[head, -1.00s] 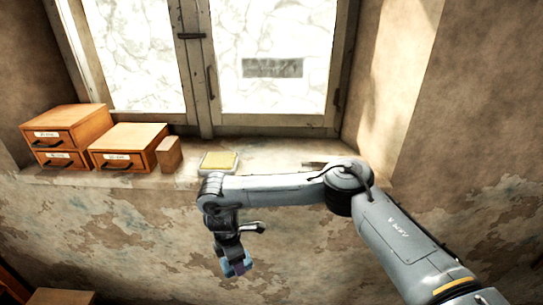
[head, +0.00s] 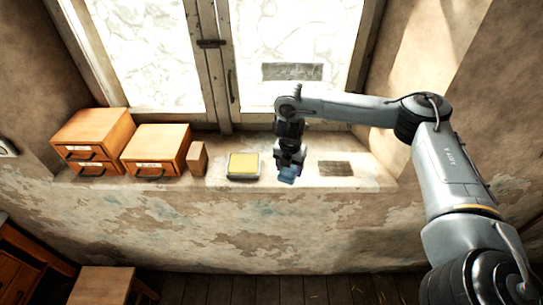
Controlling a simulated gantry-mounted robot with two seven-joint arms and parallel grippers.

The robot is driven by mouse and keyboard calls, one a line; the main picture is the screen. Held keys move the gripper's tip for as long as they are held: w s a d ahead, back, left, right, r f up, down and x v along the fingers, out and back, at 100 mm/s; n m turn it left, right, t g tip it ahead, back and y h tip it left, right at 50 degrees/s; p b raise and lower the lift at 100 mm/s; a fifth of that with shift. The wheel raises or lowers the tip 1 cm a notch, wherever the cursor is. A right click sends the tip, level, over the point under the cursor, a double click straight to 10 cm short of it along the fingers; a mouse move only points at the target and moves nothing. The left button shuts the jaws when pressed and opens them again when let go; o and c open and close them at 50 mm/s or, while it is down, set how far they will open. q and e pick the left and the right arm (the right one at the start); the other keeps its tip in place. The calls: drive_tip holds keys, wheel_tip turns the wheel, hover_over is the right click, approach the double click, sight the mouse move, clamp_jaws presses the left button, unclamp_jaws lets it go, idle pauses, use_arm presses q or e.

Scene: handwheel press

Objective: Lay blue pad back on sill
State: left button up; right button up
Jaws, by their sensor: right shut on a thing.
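The blue pad (head: 287,175) hangs in my right gripper (head: 290,163), which is shut on it. The pad is tilted and is partly hidden by the fingers. Gripper and pad are over the front part of the window sill (head: 376,181). I cannot tell whether the pad touches the sill. A yellow pad in a grey tray (head: 243,165) sits on the sill just left of the gripper. My left gripper is not in view.
Orange drawer boxes (head: 155,148) and a small brown block (head: 197,159) stand on the sill at the left. A dark rectangular patch (head: 335,168) lies on the sill right of the gripper. The window (head: 290,55) is behind. A wooden stool (head: 102,285) stands below.

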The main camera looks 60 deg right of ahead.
drive_tip(key=shift+w+d+r, duration=0.15)
drive_tip(key=shift+d+r, duration=0.15)
drive_tip(key=shift+r, duration=0.05)
drive_tip(key=shift+w+d+f, duration=0.15)
drive_tip(key=shift+w+d, duration=0.05)
drive_tip(key=shift+w, duration=0.05)
drive_tip(key=w+d+f+b, duration=0.1)
drive_tip(key=w+d+f, duration=0.1)
drive_tip(key=w+d+f+b, duration=0.1)
drive_tip(key=w+d, duration=0.1)
drive_tip(key=w+d+f, duration=0.2)
drive_tip(key=w, duration=0.1)
drive_tip(key=shift+w+d+f+b, duration=0.1)
drive_tip(key=shift+d+f+b, duration=0.05)
drive_tip(key=shift+f+b, duration=0.2)
drive_tip(key=shift+w+d+f, duration=0.35)
drive_tip(key=shift+w+d, duration=0.15)
drive_tip(key=shift+w, duration=0.05)
wheel_tip(320, 180, down, 4)
drive_tip(key=shift+r+p, duration=0.25)
drive_tip(key=shift+p, duration=0.2)
drive_tip(key=shift+f, duration=0.3)
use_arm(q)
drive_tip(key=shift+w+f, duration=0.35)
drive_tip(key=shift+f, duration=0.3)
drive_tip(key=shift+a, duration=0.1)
